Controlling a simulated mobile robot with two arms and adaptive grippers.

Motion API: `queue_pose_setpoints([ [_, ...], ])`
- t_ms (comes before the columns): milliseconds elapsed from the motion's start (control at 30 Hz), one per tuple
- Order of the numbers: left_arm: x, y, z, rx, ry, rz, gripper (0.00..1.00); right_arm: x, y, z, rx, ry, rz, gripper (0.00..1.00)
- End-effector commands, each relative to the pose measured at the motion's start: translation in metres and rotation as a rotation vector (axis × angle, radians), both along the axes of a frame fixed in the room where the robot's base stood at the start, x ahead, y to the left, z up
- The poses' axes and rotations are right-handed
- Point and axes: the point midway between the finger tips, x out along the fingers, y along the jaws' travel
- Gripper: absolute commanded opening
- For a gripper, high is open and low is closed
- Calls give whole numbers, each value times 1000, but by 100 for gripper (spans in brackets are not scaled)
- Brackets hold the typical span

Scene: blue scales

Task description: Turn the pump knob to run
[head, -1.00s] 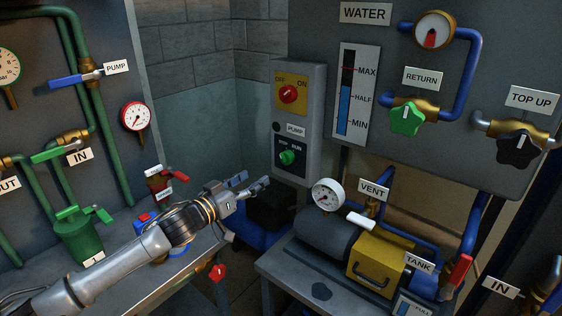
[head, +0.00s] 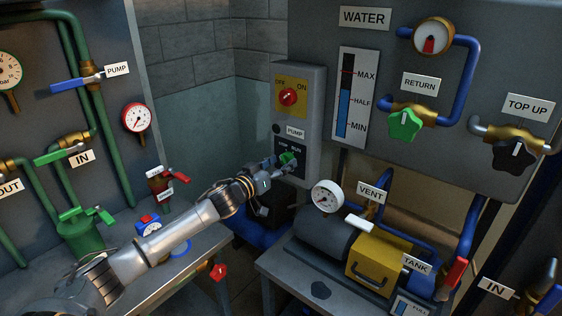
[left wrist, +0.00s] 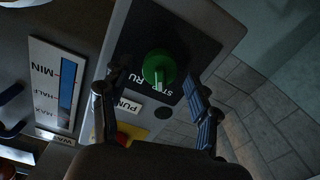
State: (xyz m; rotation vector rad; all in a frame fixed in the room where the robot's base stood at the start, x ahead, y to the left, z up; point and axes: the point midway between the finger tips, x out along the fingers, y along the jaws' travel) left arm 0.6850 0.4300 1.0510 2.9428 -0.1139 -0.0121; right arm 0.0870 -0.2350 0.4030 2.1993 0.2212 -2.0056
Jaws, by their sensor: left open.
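The green pump knob (head: 287,158) sits on a black plate on the lower part of the grey control box (head: 314,135). The plate carries the words STOP and RUN, partly covered by my gripper in the head view. My left gripper (head: 284,167) is at the knob, with its fingers open. In the left wrist view the knob (left wrist: 159,67) shows between and beyond the two spread fingers, with a pale pointer line on it. I cannot tell whether a finger touches it. My right gripper is not in view.
A red OFF/ON switch (head: 288,97) on a yellow plate is above the knob. A WATER panel with a level gauge (head: 351,92) stands to the right. A bench with a yellow tank box (head: 376,262) is at lower right, and a green-piped bench is at left.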

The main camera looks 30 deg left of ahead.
Motion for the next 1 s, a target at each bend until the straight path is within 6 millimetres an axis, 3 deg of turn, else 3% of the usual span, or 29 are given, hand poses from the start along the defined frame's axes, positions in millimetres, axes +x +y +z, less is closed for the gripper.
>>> queue_pose_setpoints([
  [400,6,-1,0,0,0,-1,62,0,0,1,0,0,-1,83],
  [667,6,-1,0,0,0,-1,9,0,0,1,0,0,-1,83],
  [1000,6,-1,0,42,-3,-1,7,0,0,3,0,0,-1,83],
])
